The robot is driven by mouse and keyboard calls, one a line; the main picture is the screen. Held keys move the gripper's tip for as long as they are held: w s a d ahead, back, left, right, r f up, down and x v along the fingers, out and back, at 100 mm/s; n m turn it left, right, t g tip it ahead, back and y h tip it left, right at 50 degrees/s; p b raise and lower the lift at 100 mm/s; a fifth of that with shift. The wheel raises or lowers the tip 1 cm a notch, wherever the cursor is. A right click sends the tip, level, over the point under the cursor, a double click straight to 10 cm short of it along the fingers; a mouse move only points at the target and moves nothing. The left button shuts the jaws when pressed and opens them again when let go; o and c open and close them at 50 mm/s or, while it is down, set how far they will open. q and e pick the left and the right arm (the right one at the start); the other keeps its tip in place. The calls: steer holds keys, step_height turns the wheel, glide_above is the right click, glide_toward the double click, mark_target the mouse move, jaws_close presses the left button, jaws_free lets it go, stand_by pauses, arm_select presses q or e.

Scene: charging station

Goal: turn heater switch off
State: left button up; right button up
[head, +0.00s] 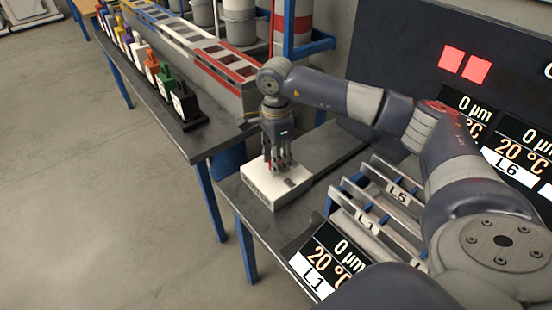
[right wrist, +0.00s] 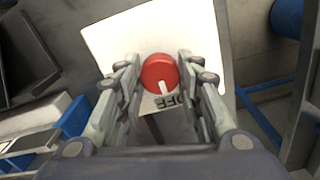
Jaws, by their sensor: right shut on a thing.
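The heater switch is a red round knob (right wrist: 160,74) with a white pointer mark on a white box (head: 262,190). The box stands on the grey table near its front left corner. In the right wrist view the white box (right wrist: 110,45) carries an upside-down OFF label beside the knob, and the pointer mark points toward that label. My right gripper (head: 279,166) reaches down onto the box from above. Its fingers (right wrist: 160,84) are on both sides of the knob and shut on it. My left gripper is not in view.
A rack with slots labelled L1 and L5 (head: 372,228) stands right of the box. Display panels (head: 325,258) stand near it. A dark bench (head: 150,95) at left holds several coloured holders and a long tray. The floor (head: 80,180) at left is clear.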

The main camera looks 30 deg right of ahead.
stand_by(0.3)
steer(key=o, duration=1.1)
steer(key=shift+c, duration=0.2)
steer(key=shift+r, duration=0.25)
step_height(320, 180, up, 12)
steer(key=shift+f, duration=0.2)
